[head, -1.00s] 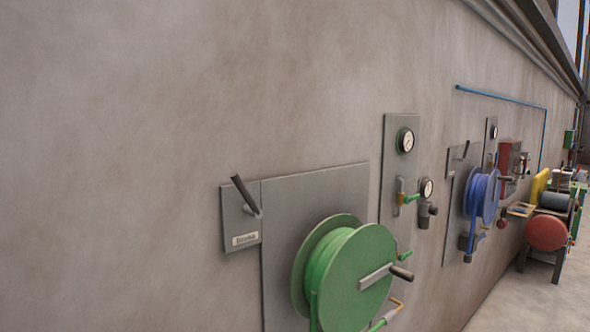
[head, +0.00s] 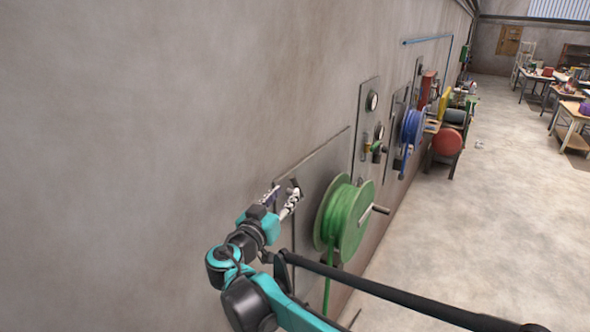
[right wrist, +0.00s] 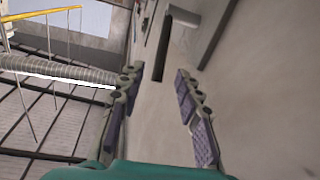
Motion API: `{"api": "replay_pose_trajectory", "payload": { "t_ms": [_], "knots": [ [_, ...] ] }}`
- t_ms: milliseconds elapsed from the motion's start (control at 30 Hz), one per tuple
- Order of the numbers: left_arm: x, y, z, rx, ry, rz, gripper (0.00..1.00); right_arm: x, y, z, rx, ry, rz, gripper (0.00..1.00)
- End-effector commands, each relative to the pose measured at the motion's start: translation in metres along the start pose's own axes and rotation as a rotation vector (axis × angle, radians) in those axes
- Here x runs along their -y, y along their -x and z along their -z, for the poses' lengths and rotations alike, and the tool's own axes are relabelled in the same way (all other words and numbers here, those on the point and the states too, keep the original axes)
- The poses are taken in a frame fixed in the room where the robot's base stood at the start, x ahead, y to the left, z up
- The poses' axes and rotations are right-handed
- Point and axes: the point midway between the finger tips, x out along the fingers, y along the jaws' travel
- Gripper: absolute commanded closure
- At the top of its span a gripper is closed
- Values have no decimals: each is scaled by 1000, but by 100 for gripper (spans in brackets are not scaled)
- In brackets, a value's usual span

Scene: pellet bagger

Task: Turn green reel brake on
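The green reel (head: 345,217) hangs on a grey panel on the wall, with its crank handle sticking out to the right. My right gripper (head: 281,195) is at the brake plate just left of the reel and hides most of that plate and its lever. In the right wrist view my right gripper (right wrist: 157,76) is open, with its two fingers apart and nothing between them. A dark bar that looks like the brake lever (right wrist: 159,60) shows just beyond the fingertips, roughly in line with the gap. I cannot tell any contact. My left gripper is not in view.
A panel with gauges (head: 367,125) and a blue reel (head: 412,128) are farther along the wall. A red drum (head: 447,142) stands past them. Worktables (head: 570,120) are at the far right. The floor right of the wall is largely clear.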

Motion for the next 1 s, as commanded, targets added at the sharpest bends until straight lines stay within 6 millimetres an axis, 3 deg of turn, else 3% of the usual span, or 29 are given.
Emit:
{"api": "replay_pose_trajectory", "payload": {
  "t_ms": [400,800,933,1000],
  "knots": [
    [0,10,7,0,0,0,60,0,-63,0,0,0,-1,66],
    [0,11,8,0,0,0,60,0,-73,-1,1,0,0,66],
    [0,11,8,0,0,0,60,0,-73,-1,1,0,0,97],
    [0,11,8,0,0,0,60,0,-73,-1,1,0,0,100]
  ]
}}
